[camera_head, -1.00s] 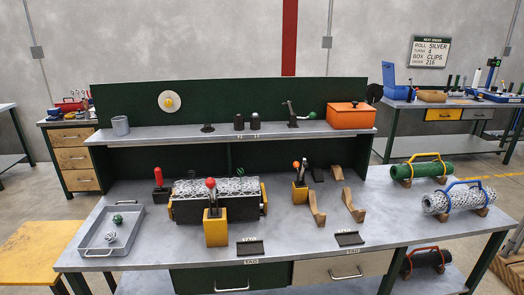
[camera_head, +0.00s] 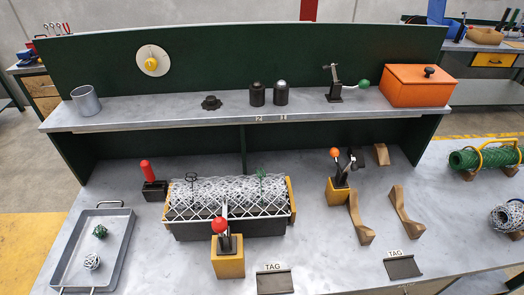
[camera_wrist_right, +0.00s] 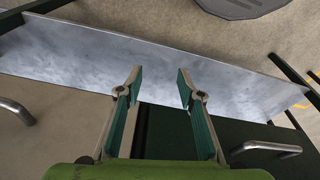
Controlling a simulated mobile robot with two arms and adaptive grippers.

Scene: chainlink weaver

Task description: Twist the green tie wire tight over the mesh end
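A roll of silver mesh (camera_head: 222,192) lies in a black cradle with yellow-brown ends in the middle of the bench. A thin green tie wire (camera_head: 262,182) stands up from the mesh near its right end; how tightly it is twisted is too small to tell. A dark tie wire (camera_head: 191,181) stands up near the left end. My right gripper (camera_wrist_right: 157,84) is open and empty in the right wrist view, in front of the bench's grey edge and drawer fronts. Neither gripper shows in the head view, and my left gripper shows nowhere.
A grey tray (camera_head: 71,255) at left holds a green ball and a silver ball. A red-knobbed lever (camera_head: 219,228) stands before the cradle, an orange-knobbed one (camera_head: 336,153) to its right. Wooden rests (camera_head: 360,220) lie further right. An orange box (camera_head: 418,85) sits on the shelf.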

